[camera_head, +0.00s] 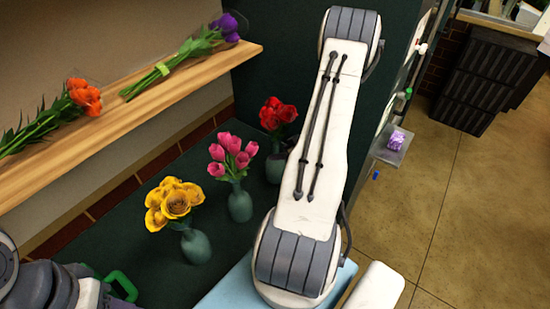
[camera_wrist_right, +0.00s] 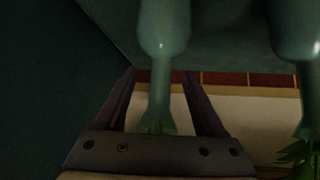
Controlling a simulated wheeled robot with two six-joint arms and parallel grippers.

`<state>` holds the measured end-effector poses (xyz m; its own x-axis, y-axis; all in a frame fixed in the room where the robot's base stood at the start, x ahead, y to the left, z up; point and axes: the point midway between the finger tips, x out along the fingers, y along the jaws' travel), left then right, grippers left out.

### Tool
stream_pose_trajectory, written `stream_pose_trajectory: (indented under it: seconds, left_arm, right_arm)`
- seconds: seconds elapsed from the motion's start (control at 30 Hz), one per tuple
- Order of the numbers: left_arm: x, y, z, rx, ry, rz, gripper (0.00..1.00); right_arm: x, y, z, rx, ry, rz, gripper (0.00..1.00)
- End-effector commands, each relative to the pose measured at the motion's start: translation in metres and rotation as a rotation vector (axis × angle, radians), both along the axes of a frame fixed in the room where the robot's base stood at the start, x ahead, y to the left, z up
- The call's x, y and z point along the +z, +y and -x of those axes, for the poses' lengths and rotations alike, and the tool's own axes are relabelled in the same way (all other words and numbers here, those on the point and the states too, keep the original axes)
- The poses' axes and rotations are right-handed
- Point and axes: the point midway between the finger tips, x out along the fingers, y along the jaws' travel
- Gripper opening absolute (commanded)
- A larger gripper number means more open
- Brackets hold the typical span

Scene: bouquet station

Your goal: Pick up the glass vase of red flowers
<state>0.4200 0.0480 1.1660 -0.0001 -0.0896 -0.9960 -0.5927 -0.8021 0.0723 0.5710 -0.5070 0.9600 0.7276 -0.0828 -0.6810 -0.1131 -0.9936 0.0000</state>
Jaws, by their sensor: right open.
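The vase of red flowers (camera_head: 275,166) stands at the back of the dark green counter, its red blooms (camera_head: 278,113) on top. My right gripper (camera_head: 289,146) is at its right side, mostly hidden behind my own right arm. In the right wrist view, which looks upside down, the grey-green vase (camera_wrist_right: 163,30) has its narrow neck between the two fingers of my right gripper (camera_wrist_right: 160,73). The fingers are open, with a gap on each side of the neck.
A vase of pink tulips (camera_head: 240,204) and a vase of yellow flowers (camera_head: 196,247) stand nearer on the counter; one neighbouring vase (camera_wrist_right: 297,30) shows beside the gripper. A wooden shelf (camera_head: 150,108) holds orange and purple flowers. A green handle (camera_head: 122,284) is at lower left.

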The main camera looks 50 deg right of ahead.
Motion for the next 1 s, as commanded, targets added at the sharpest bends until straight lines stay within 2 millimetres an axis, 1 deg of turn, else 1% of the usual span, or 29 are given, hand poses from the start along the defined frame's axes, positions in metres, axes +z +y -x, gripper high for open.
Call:
stream_pose_trajectory:
  seconds: [0.03, 0.2, 0.33, 0.5, 0.53, 0.57, 0.6, 0.67, 0.7, 0.73, 1.0]
  left_arm:
    - [0.008, 0.0, 0.0, 0.0, 0.0, 0.0, 0.5]
    - [0.013, 0.0, 0.0, 0.001, 0.0, 0.0, 0.5]
    - [0.014, 0.0, 0.0, 0.001, 0.0, 0.0, 0.5]
    - [0.013, 0.0, 0.0, 0.001, 0.0, 0.0, 0.5]
    - [0.013, 0.0, 0.0, 0.001, 0.0, 0.0, 0.5]
    - [0.013, 0.0, 0.0, 0.001, 0.0, 0.0, 0.5]
    - [0.013, 0.0, 0.0, 0.001, 0.0, 0.0, 0.5]
    - [0.013, 0.0, 0.0, 0.001, 0.0, 0.0, 0.5]
    - [0.013, 0.0, 0.0, 0.001, 0.0, 0.0, 0.5]
    - [0.013, 0.0, 0.0, 0.001, 0.0, 0.0, 0.5]
    - [0.013, 0.0, 0.0, 0.001, 0.0, 0.0, 0.5]
  right_arm:
    - [-0.002, 0.002, -0.008, 0.005, 0.002, -0.004, 0.71]
    - [-0.018, 0.001, -0.025, 0.004, 0.002, -0.001, 0.71]
    - [-0.023, 0.0, -0.03, 0.004, 0.001, -0.001, 0.71]
    - [-0.023, 0.0, -0.029, 0.003, 0.001, 0.0, 0.71]
    - [-0.023, 0.0, -0.029, 0.003, 0.001, 0.0, 0.68]
    - [-0.023, 0.0, -0.029, 0.003, 0.001, 0.0, 0.56]
    - [-0.023, 0.0, -0.029, 0.003, 0.001, 0.0, 0.41]
    - [-0.023, 0.0, -0.029, 0.003, 0.001, 0.0, 0.18]
    - [-0.023, 0.0, -0.029, 0.003, 0.001, 0.0, 0.03]
    - [-0.023, 0.0, -0.029, 0.003, 0.001, 0.0, 0.0]
    - [-0.023, 0.0, -0.029, 0.003, 0.001, 0.0, 0.0]
